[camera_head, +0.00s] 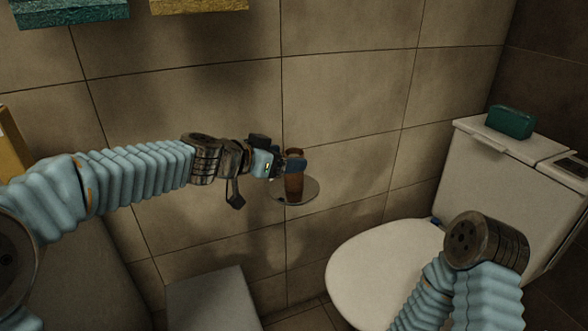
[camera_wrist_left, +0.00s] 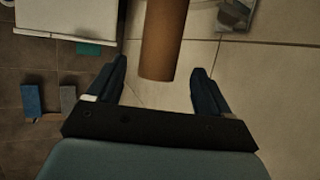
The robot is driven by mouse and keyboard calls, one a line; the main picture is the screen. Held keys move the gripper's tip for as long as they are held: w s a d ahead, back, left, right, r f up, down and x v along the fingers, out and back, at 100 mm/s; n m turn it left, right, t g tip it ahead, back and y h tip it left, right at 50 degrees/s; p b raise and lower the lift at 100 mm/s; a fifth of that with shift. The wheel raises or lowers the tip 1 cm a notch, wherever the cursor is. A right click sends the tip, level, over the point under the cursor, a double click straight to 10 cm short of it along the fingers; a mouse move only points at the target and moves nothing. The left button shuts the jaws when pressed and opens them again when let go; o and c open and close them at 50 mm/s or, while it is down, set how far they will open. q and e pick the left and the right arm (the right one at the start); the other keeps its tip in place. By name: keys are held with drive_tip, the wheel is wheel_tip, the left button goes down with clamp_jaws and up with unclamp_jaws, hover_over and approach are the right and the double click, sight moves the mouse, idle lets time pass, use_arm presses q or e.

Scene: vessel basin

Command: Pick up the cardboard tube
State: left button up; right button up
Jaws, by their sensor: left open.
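The brown cardboard tube (camera_head: 294,183) stands upright on a small round plate at the tiled wall. It also shows in the left wrist view (camera_wrist_left: 162,42), with its end between and just ahead of the fingers. My left gripper (camera_head: 291,166) is at the tube's upper part, and its fingers cover some of it in the head view. In the left wrist view the left gripper (camera_wrist_left: 160,85) is open, with a gap on each side of the tube. My right arm shows at the lower right of the head view, but its gripper is not visible.
The round plate (camera_head: 312,190) is fixed at the wall. A white toilet (camera_head: 375,270) stands at the right, with a green box (camera_head: 510,121) on its tank. A grey box-like block (camera_head: 212,300) stands below the left arm. Teal and yellow items (camera_head: 70,12) hang at the top left.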

sight(292, 156)
use_arm(q)
drive_tip(key=p+x, duration=0.1)
drive_tip(key=x, duration=0.4)
drive_tip(key=shift+d, duration=0.2)
drive_tip(key=shift+c, duration=0.5)
drive_tip(key=c, duration=0.9)
drive_tip(key=shift+r, duration=0.15)
